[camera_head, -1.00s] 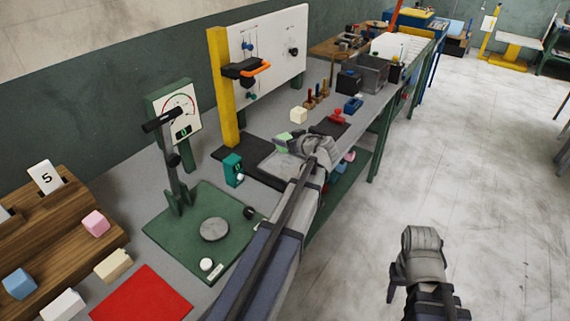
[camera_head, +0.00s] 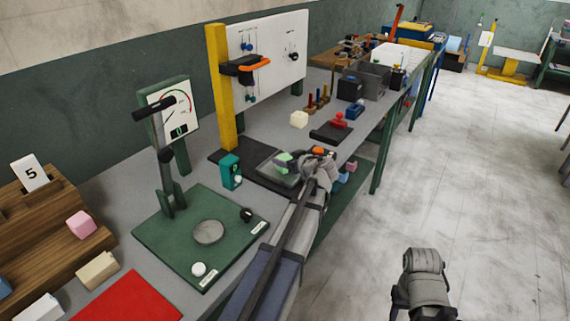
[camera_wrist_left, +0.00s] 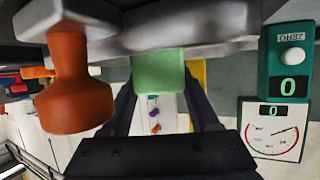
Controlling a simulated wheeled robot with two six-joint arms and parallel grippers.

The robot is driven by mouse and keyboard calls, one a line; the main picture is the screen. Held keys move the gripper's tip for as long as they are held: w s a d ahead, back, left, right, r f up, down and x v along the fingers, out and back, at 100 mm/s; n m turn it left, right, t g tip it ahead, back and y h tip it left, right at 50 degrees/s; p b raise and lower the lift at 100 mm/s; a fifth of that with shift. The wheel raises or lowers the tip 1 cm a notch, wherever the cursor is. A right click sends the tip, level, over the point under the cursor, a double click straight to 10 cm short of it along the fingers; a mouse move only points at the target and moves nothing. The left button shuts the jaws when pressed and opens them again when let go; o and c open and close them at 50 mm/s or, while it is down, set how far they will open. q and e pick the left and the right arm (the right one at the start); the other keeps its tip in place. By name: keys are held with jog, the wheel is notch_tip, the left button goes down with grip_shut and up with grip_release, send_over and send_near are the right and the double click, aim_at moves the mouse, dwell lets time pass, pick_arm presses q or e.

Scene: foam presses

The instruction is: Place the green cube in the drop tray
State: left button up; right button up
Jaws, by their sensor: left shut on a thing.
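The green cube (camera_head: 283,160) is pale green and sits at the tip of my left gripper (camera_head: 292,163) in the head view. In the left wrist view the cube (camera_wrist_left: 159,72) is between the two dark fingers, which are shut on it. It is at or just over a grey plate (camera_wrist_left: 190,30); I cannot tell whether it touches it. My right gripper (camera_head: 422,275) hangs over the floor, away from the bench; its fingers are not clear. I cannot tell for sure which thing is the drop tray.
An orange knob (camera_wrist_left: 75,95) stands close beside the cube. A teal box with a display (camera_head: 231,171) is left of the plate. Farther back are a cream cube (camera_head: 299,119), a red-handled block (camera_head: 338,121) and a grey bin (camera_head: 376,83). The green press base (camera_head: 180,240) is nearer.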

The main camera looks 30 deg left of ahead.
pick_arm(q)
jog(key=shift+f, duration=0.15)
jog(key=o, duration=1.3)
jog(key=shift+s+d+r, duration=0.15)
jog(key=shift+d+r, duration=0.1)
jog(key=shift+r, duration=0.2)
jog(key=p+v, duration=0.4)
jog(key=v, duration=0.7)
jog(key=shift+s+d+r+p, duration=0.1)
jog(key=shift+d+p, duration=0.1)
jog(key=shift+p, duration=0.1)
